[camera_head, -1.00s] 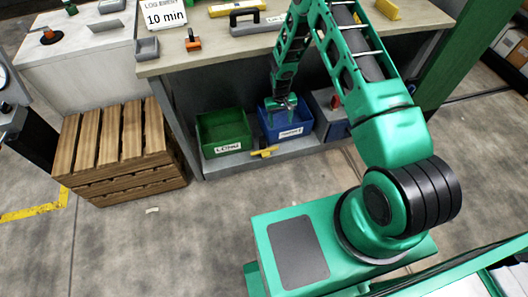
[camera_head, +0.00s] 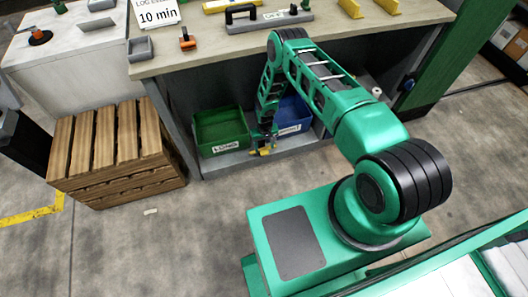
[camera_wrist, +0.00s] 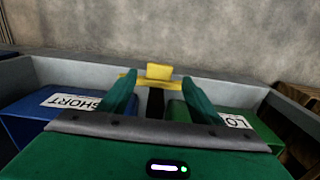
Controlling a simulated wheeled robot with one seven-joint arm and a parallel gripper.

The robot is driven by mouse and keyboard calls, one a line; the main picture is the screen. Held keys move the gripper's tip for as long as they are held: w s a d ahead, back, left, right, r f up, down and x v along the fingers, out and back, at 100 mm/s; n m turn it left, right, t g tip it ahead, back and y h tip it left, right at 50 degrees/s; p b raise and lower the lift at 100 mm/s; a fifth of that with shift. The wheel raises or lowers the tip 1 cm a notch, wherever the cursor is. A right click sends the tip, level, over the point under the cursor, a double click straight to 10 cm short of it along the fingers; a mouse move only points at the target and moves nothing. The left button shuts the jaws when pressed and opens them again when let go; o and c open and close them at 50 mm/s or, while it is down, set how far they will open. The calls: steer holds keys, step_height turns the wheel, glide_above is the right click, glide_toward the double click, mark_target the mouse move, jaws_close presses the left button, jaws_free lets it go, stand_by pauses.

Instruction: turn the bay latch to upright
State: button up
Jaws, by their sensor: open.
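The yellow bay latch (camera_wrist: 158,72) shows in the wrist view ahead of my fingertips, at the shelf edge between the two bins. It has a raised block in its middle and a bar lying crosswise, not upright. My gripper (camera_wrist: 160,95) is open, with one green finger on each side of the latch's middle. I cannot tell whether the fingers touch it. In the head view my gripper (camera_head: 264,145) hangs down at the latch and hides most of it.
The green bin (camera_head: 220,130) and blue bin (camera_head: 292,115) stand on the low shelf on either side. A wooden crate (camera_head: 115,150) stands at the left. The bench top (camera_head: 215,52) overhangs the bay.

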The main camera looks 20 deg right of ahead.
mark_target(266, 152)
steer(key=shift+f, duration=2.35)
steer(key=shift+c, duration=0.4)
jaws_close()
steer(key=shift+d, duration=0.15)
steer(key=shift+d, duration=0.15)
